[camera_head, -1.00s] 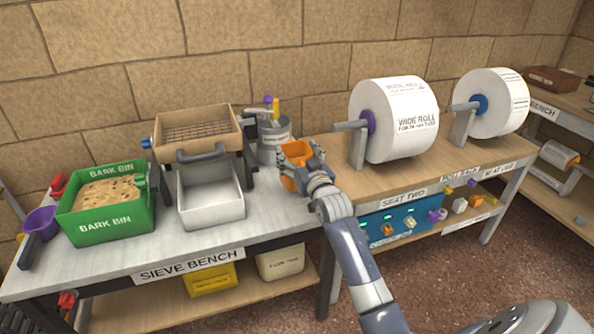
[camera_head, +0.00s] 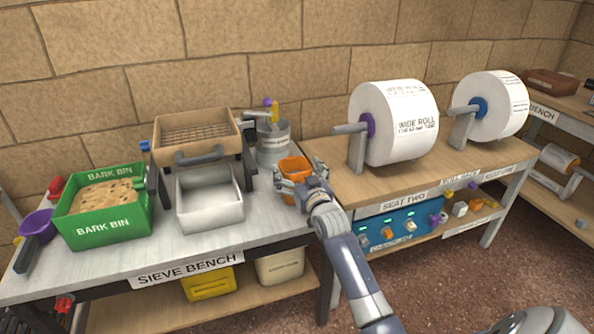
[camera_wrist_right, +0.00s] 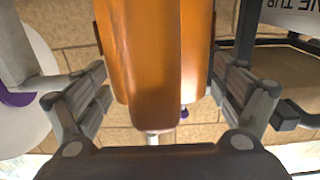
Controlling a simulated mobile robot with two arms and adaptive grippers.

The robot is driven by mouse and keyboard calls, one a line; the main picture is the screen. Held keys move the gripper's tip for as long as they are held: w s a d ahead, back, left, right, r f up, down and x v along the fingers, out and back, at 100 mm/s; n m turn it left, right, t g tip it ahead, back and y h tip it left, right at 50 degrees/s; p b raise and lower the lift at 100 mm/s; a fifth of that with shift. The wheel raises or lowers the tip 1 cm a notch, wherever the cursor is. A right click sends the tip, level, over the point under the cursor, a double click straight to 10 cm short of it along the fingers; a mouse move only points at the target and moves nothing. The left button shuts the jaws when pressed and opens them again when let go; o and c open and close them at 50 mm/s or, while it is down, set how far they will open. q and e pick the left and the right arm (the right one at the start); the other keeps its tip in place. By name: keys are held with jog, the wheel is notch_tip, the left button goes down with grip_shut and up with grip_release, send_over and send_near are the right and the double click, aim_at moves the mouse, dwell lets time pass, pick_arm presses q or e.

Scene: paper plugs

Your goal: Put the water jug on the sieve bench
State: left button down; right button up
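The orange water jug (camera_head: 293,166) stands upright at the right end of the grey sieve bench (camera_head: 130,262), close to the wooden bench on its right. My right gripper (camera_head: 300,184) is at the jug from the front, its fingers spread on either side of it. In the right wrist view, the jug (camera_wrist_right: 155,60) fills the middle between the open fingers (camera_wrist_right: 163,95); whether a pad still touches it is hard to tell. The jug's base is partly hidden by the gripper. My left gripper is not in view.
A grey canister (camera_head: 273,145) stands behind the jug. A white tray (camera_head: 208,205) below a wooden sieve (camera_head: 195,130) and a green bark bin (camera_head: 105,215) stand to the left. A wide paper roll (camera_head: 400,120) is on the wooden bench (camera_head: 350,180) at right.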

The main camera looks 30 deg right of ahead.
aim_at(297, 231)
jog(key=shift+s+r, duration=0.1)
jog(key=shift+r, duration=0.05)
